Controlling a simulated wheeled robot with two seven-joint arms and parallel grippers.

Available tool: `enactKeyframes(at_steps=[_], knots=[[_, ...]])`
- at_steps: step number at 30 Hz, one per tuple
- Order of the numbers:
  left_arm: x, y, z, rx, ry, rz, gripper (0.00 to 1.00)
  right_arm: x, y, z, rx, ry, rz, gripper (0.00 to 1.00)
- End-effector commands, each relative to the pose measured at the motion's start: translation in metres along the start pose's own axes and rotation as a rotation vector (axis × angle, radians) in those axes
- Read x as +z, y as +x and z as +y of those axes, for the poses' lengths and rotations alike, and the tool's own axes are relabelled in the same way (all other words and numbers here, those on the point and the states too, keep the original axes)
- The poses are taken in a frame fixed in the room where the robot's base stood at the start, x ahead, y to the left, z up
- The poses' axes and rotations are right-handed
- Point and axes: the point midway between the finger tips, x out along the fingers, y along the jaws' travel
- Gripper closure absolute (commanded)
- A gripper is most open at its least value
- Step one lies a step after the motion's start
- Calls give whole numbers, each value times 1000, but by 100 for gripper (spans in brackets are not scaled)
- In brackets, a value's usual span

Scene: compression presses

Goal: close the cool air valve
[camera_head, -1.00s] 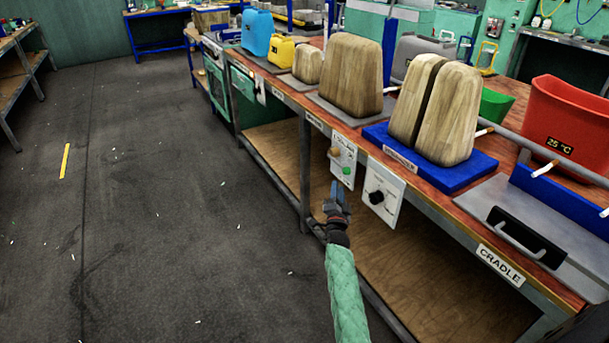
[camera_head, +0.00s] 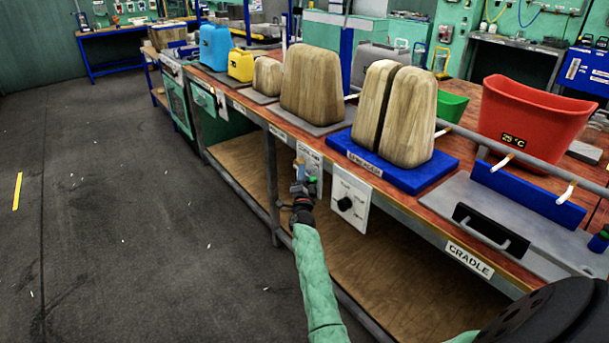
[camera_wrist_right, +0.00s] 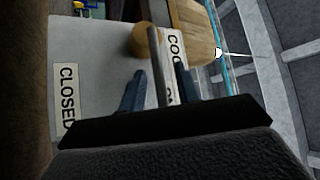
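In the right wrist view, the panel shows a CLOSED label (camera_wrist_right: 68,98) and a partly hidden COOL label (camera_wrist_right: 173,62). A tan round part (camera_wrist_right: 147,42) lies beyond the fingers. A grey bar (camera_wrist_right: 157,68) runs between the two blue fingers (camera_wrist_right: 160,88), which stand apart with gaps beside it. My left gripper is out of view.
A second panel with a black knob (camera_head: 345,203) sits just right of the valve panel. The bench edge and lower wooden shelf (camera_head: 330,262) are close to my arm. Wooden blocks (camera_head: 310,85) and a red bin (camera_head: 540,118) stand on top. The floor at left is clear.

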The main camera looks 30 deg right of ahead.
Motion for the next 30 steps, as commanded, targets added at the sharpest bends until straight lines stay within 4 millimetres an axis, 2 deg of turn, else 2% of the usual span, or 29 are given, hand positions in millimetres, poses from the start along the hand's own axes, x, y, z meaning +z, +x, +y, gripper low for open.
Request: enactKeyframes(at_steps=[6,11,12,30], knots=[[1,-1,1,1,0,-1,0,0,0,0,0,0,0,67],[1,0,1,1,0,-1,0,0,0,0,0,0,0,97],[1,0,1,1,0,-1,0,0,0,0,0,-1,0,100],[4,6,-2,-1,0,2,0,1,-1,3,-9,8,9,100]])
